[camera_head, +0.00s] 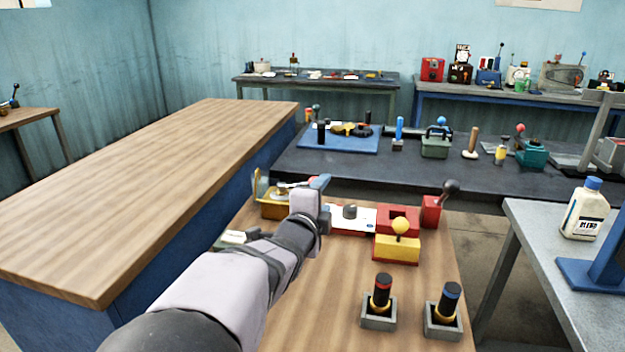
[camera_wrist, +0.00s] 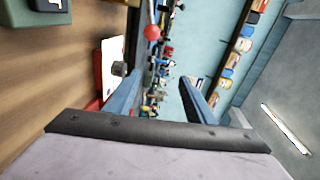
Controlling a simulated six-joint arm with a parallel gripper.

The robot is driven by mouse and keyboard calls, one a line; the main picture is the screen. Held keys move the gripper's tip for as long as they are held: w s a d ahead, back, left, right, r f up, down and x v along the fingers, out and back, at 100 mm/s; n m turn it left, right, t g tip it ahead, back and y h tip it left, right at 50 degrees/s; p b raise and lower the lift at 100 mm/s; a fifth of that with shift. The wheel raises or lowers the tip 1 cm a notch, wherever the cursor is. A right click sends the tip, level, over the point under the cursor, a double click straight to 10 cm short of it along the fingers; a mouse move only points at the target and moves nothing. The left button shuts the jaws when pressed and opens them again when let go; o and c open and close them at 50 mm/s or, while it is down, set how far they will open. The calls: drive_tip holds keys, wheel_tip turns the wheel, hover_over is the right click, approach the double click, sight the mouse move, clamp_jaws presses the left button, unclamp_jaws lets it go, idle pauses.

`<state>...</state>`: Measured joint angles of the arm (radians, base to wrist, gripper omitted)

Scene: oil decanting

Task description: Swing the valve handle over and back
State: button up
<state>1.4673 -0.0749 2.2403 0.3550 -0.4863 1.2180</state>
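My gripper (camera_head: 318,186) is above the far part of the wooden bench, level and pointing away. In the wrist view its two blue fingers (camera_wrist: 158,98) stand wide apart with nothing held between them. A brass-coloured open box (camera_head: 270,208) with a silvery fitting is just left of the gripper, partly hidden by my arm. A red block with a black-knobbed lever (camera_head: 448,191) stands to the right, its lever leaning right. A yellow block with a yellow ball knob (camera_head: 400,227) stands nearer. I cannot tell which of these handles is the valve handle.
A white plate with a grey knob (camera_head: 350,212) lies just right of the gripper. Two upright handles in grey sockets, red-topped (camera_head: 382,284) and blue-topped (camera_head: 448,292), stand near the front. A dark table (camera_head: 330,172) with tools is behind. A white bottle (camera_head: 585,212) stands right.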

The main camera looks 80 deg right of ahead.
drive_tip(key=s+d+n+t+h+p, duration=0.15)
drive_tip(key=d+p, duration=0.35)
drive_tip(key=d, duration=0.5)
drive_tip(key=w+d+f+n+t+p, duration=0.3)
drive_tip(key=w+d+f+n+t, duration=0.2)
drive_tip(key=w+d+t, duration=0.2)
drive_tip(key=shift+w+d+y, duration=0.45)
drive_tip(key=shift+w+d, duration=0.1)
drive_tip(key=shift+d, duration=0.3)
drive_tip(key=shift+n, duration=0.25)
clamp_jaws()
